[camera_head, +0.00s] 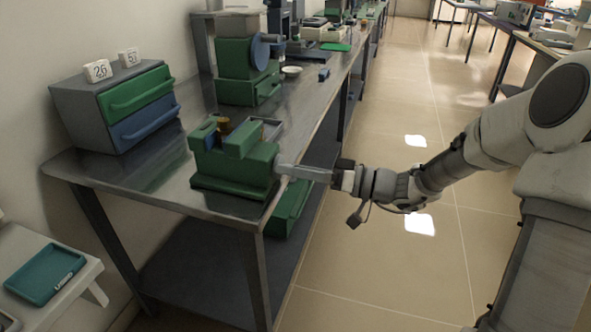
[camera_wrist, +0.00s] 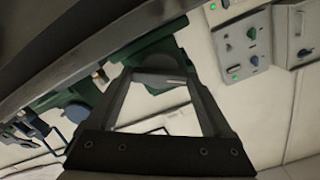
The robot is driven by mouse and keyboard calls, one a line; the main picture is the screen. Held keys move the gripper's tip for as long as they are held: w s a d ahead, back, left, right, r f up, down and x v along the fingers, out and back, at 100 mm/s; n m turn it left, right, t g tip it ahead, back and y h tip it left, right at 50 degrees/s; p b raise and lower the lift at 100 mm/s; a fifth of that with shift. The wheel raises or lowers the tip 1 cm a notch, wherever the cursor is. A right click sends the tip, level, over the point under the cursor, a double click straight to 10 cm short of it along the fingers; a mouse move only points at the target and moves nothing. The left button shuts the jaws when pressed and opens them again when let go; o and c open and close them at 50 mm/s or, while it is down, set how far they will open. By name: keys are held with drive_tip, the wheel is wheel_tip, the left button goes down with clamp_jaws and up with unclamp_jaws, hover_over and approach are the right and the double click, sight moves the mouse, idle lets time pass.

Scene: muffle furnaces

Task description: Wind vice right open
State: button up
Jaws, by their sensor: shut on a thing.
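The green vice (camera_head: 232,182) stands upright on the near end of the steel bench, with its screw end facing right towards the aisle. A small brown-gold piece (camera_head: 224,125) shows between its jaws, and a gap shows there. My gripper (camera_head: 283,169) reaches in level from the right, with its fingertips at the screw end of the vice. The fingers are shut on the vice handle, which they and the vice body mostly hide. In the wrist view, the two long fingers of my gripper (camera_wrist: 158,75) converge in front of green parts, which I cannot name surely.
A drawer cabinet (camera_head: 80,108) with number blocks stands left of the vice. Another green machine (camera_head: 233,62) with a blue wheel stands behind. A teal tray (camera_head: 45,273) lies on a white side table. The steel bench (camera_head: 150,185) has bare room; the aisle floor (camera_head: 380,270) is clear.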

drive_tip(key=shift+d, duration=0.1)
drive_tip(key=o, duration=1.1)
drive_tip(key=shift+o, duration=0.2)
drive_tip(key=p+v, duration=0.4)
drive_tip(key=v, duration=1.3)
drive_tip(key=shift+d, duration=0.15)
drive_tip(key=shift+s+r, duration=0.1)
